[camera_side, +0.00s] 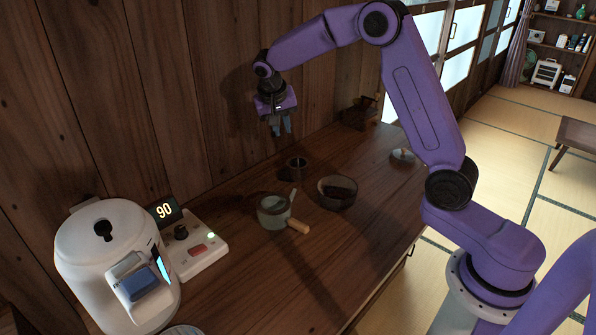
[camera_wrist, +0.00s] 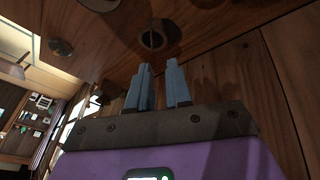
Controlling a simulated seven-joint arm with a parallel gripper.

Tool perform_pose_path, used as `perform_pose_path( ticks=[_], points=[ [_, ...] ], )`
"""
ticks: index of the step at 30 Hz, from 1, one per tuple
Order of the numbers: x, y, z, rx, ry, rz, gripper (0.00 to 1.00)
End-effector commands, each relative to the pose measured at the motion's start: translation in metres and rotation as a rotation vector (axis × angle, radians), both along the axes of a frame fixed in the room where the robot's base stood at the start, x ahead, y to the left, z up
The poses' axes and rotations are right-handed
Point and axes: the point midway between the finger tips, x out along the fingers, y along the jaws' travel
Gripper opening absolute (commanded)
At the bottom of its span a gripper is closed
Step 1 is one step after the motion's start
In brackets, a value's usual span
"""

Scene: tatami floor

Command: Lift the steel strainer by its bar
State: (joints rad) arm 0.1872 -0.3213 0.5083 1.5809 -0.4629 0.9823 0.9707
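A small dark round vessel (camera_side: 296,165) stands on the wooden counter near the wall. It is probably the steel strainer or its holder, but it is too small to tell. In the wrist view, a dark round thing (camera_wrist: 152,40) with a pale streak across it shows just beyond the fingertips; it may be the same vessel. My gripper (camera_side: 281,131) hangs in the air above and slightly left of the vessel, fingers pointing down. In the wrist view its two blue fingers (camera_wrist: 159,66) stand apart with nothing between them.
A dark bowl (camera_side: 337,201) is to the right. A white machine (camera_side: 96,250) and a control box reading 90 (camera_side: 191,252) stand at left. The wooden wall is close behind.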

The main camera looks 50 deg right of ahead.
Motion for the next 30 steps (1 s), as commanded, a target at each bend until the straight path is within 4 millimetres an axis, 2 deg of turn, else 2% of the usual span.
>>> perform_pose_path(
  ticks=[4,11,24,30],
  points=[
    [0.015,-0.025,-0.006,-0.017,-0.028,-0.108,0.19],
    [0.021,-0.041,-0.016,-0.026,-0.040,-0.155,0.19],
    [0.031,-0.073,-0.089,-0.024,-0.038,-0.152,0.19],
    [0.036,-0.083,-0.112,-0.024,-0.040,-0.152,0.19]
  ],
)
